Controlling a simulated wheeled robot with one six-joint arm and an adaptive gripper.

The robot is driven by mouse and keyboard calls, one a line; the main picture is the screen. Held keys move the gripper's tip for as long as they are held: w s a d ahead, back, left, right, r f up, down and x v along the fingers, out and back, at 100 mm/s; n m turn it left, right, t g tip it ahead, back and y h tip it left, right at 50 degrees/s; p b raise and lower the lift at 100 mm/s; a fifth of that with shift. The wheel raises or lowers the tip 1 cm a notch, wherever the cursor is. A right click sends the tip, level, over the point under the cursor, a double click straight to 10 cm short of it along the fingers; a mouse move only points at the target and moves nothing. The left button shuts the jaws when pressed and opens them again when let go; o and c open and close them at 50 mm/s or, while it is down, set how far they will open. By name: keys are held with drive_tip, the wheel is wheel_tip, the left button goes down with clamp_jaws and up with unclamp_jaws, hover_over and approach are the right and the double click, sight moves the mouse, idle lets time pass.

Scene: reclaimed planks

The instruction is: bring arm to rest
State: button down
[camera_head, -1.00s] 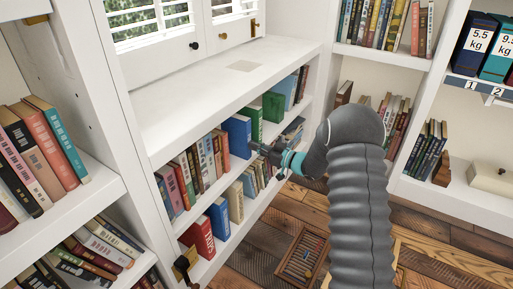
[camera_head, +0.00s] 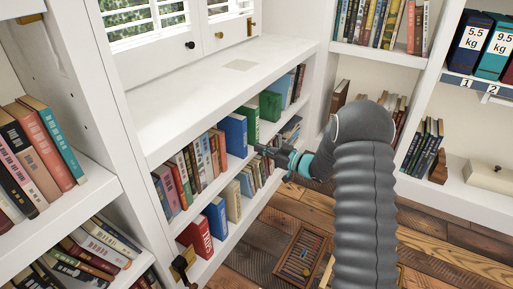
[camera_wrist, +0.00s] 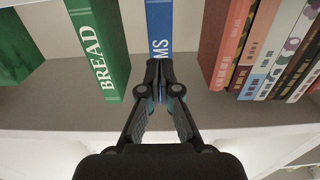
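My gripper (camera_head: 262,150) is at the end of my arm, in front of the lower bookshelf under the window. In the wrist view, my gripper's fingers (camera_wrist: 160,72) come together in front of the blue book's spine (camera_wrist: 160,30), which shows the letters "MS".
A green book marked BREAD (camera_wrist: 100,50) stands left of the blue book in the wrist view, and a red book (camera_wrist: 225,45) stands right. A wooden abacus-like frame (camera_head: 300,254) lies on the plank floor (camera_head: 250,250). Shelves surround the arm.

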drive_tip(key=w+d+f+m+h, duration=0.2)
drive_tip(key=d+f+m+h, duration=0.2)
drive_tip(key=d+f+h, duration=0.6)
drive_tip(key=s+d+r+m+g+h, duration=0.25)
drive_tip(key=s+d+h, duration=0.25)
drive_tip(key=s+d, duration=0.3)
drive_tip(key=s+r+m+g+h+p, duration=0.15)
drive_tip(key=s+r, duration=0.25)
drive_tip(key=s, duration=0.4)
drive_tip(key=s+a+r+m+g, duration=0.1)
drive_tip(key=s+r+g, duration=0.1)
drive_tip(key=s+r, duration=0.4)
drive_tip(key=s+r+m+g+p, duration=0.1)
drive_tip(key=s+r+m+g, duration=0.15)
drive_tip(key=s, duration=0.65)
drive_tip(key=s+a+r+t+y+p, duration=0.1)
drive_tip(key=s+a+r+t, duration=0.3)
drive_tip(key=s+r, duration=1)
drive_tip(key=shift+s+a+r+p, duration=0.3)
drive_tip(key=shift+s+a+p, duration=0.25)
drive_tip(key=shift+a, duration=0.6)
